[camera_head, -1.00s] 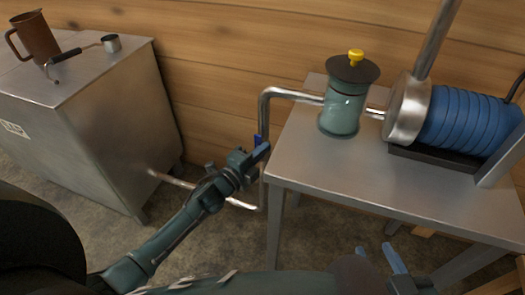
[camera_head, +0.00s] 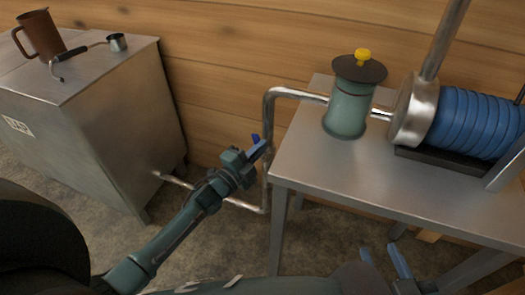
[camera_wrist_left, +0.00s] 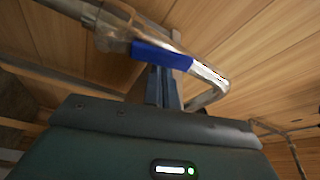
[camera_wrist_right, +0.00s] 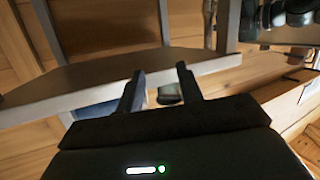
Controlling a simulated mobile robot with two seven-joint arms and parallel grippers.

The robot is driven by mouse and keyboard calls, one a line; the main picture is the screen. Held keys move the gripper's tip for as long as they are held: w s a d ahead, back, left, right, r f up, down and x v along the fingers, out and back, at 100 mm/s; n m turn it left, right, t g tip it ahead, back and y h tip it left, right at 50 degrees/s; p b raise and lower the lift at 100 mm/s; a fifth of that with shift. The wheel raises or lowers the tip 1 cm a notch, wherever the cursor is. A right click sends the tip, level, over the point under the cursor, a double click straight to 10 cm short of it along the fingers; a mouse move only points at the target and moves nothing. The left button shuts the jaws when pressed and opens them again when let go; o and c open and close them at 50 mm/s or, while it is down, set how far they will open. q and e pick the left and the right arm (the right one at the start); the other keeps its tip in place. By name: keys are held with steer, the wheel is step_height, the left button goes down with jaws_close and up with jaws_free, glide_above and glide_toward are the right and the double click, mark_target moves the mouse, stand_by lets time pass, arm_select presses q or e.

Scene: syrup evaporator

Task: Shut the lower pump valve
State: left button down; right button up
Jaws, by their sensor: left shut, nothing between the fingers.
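The lower pump valve's blue lever (camera_head: 255,138) shows on the upright pipe left of the steel table, leaning a little to the left at its top. My left gripper (camera_head: 263,151) is at the lever, shut and empty. In the left wrist view the blue lever (camera_wrist_left: 162,55) crosses just beyond the shut fingertips (camera_wrist_left: 163,70); I cannot tell whether they touch it. The valve body is mostly hidden behind the gripper in the head view. My right gripper (camera_head: 386,262) is low in front of the table, and its fingers (camera_wrist_right: 160,78) are apart and empty.
The pipe (camera_head: 267,112) runs from the steel tank (camera_head: 120,125) up to the green pump (camera_head: 347,112) on the steel table (camera_head: 300,165). A blue-coiled motor (camera_head: 470,122) stands right of the pump. A brown jug (camera_head: 42,38) and a ladle (camera_head: 75,52) are on the tank.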

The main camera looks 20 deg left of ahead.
arm_select(q)
steer(key=a+f+n+t+y+b, duration=0.3)
steer(key=a+f+n+y+b, duration=0.1)
steer(key=n, duration=1.4)
steer(key=shift+a+f+n+t+y, duration=0.4)
steer(key=shift+a+f+y, duration=0.1)
steer(key=shift+a+y, duration=0.5)
arm_select(e)
steer(key=shift+w+a+r+n+t+y, duration=0.1)
steer(key=shift+a+n+t+y, duration=0.4)
steer(key=shift+t+y, duration=0.15)
steer(key=shift+a+r+n+t+y, duration=0.1)
steer(key=shift+a+n+t+y, duration=0.25)
steer(key=shift+n+t+y, duration=0.3)
arm_select(q)
steer(key=shift+w, duration=0.1)
step_height(320, 180, up, 4)
steer(key=p, duration=0.3)
steer(key=p+v, duration=0.1)
steer(key=v, duration=0.9)
arm_select(e)
steer(key=d+m+g+h, duration=0.1)
steer(key=s+d+m+g+h, duration=0.1)
steer(key=shift+s+f+g+h, duration=0.1)
steer(key=shift+f+g+h, duration=0.05)
steer(key=shift+g+h, duration=0.15)
arm_select(q)
steer(key=shift+a+r, duration=0.1)
